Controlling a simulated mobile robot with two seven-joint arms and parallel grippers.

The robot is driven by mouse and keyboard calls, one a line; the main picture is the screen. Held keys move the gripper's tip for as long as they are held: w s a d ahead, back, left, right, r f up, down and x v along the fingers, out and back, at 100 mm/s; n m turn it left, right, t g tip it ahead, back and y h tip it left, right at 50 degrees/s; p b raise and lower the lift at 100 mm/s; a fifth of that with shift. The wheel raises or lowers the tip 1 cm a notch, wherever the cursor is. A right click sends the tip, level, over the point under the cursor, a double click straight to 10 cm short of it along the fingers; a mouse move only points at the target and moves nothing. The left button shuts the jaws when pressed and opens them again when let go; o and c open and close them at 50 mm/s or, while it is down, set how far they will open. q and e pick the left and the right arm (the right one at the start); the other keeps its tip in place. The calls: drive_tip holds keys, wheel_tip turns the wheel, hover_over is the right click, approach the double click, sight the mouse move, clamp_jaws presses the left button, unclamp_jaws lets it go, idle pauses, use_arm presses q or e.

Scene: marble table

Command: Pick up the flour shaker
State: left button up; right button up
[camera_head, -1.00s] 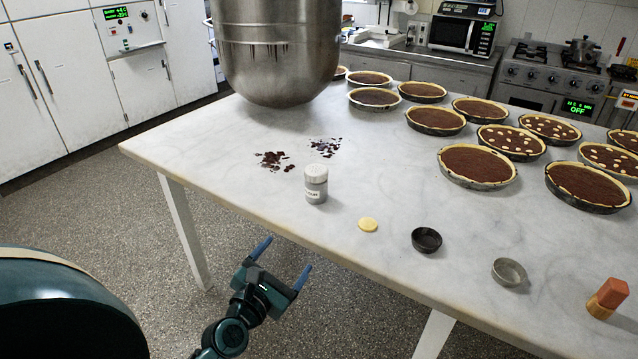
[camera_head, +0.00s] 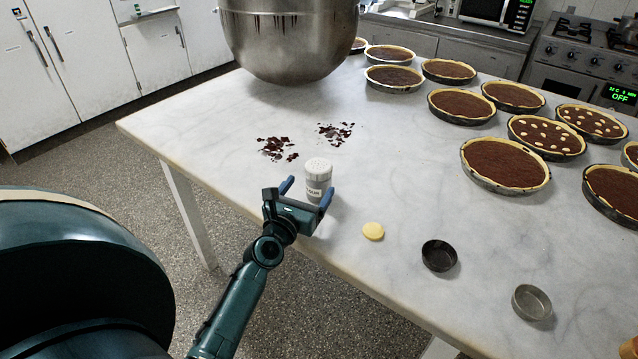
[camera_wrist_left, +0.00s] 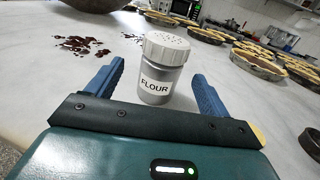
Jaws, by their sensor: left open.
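The flour shaker (camera_head: 318,176) is a small grey jar with a white perforated lid and a FLOUR label. It stands upright on the marble table (camera_head: 400,215) near its front edge. My left gripper (camera_head: 307,187) is open, with its two blue fingers pointing at the shaker. My right gripper is not in view.
A large steel bowl (camera_head: 290,45) stands behind the shaker. Chocolate crumbs (camera_head: 277,149) lie to its left. A yellow disc (camera_head: 373,231), a dark tin (camera_head: 439,255) and a grey tin (camera_head: 531,302) lie to the right. Several chocolate tarts (camera_head: 505,163) fill the right side.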

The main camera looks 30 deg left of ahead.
sight(313, 188)
use_arm(q)
drive_tip(key=w+b, duration=0.1)
drive_tip(key=w, duration=0.1)
drive_tip(key=w+f, duration=0.1)
drive_tip(key=w, duration=0.2)
drive_tip(key=shift+a+b, duration=0.2)
drive_tip(key=shift+b, duration=0.2)
drive_tip(key=shift+w+a, duration=0.1)
drive_tip(key=shift+w, duration=0.3)
drive_tip(key=shift+r, duration=0.1)
drive_tip(key=c, duration=1.2)
